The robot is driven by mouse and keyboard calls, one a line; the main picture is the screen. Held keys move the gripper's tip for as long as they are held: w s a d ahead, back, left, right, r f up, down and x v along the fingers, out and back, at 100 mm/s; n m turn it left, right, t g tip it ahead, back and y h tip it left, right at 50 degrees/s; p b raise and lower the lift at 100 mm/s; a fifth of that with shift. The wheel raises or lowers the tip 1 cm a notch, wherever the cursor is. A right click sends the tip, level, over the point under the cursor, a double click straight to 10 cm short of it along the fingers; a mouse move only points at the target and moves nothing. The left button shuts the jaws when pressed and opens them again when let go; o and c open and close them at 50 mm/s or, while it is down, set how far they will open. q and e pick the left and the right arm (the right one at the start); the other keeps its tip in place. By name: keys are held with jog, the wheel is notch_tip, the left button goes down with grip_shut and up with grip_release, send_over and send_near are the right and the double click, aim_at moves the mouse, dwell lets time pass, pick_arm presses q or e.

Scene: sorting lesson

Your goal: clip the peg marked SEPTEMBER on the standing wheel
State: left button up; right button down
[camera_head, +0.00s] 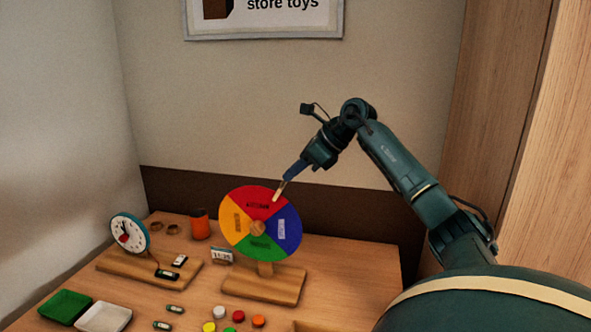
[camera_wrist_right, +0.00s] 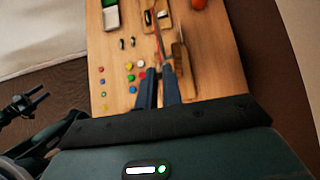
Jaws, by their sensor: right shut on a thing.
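The standing wheel (camera_head: 239,207) is upright on a wooden foot, with red, blue, green and yellow-orange quarters. The red quarter at the top has a dark word that looks like AUTUMN. My right gripper (camera_head: 285,183) is shut on a pale wooden peg (camera_head: 278,192), which points down and left at the upper right of the red quarter. In the head view the peg overlaps the wheel's edge; I cannot tell whether it touches. Its marking is not readable. In the right wrist view the fingers (camera_wrist_right: 158,80) reach towards the wheel area.
Green (camera_head: 63,306) and white (camera_head: 104,317) trays lie front left. Several coloured discs (camera_head: 239,316) and small dark pieces (camera_head: 175,309) lie in front. A wall is behind.

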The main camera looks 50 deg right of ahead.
jog(key=c, duration=1.5)
grip_release()
pick_arm(q)
jog(key=shift+a, duration=0.1)
jog(key=shift+w+d+f+b, duration=0.1)
jog(key=shift+d+f+b, duration=0.1)
jog(key=shift+b, duration=0.65)
pick_arm(e)
jog(key=v, duration=1.3)
jog(key=shift+d, duration=0.1)
pick_arm(q)
jog(key=shift+a+f, duration=0.1)
pick_arm(e)
jog(key=shift+s, duration=0.1)
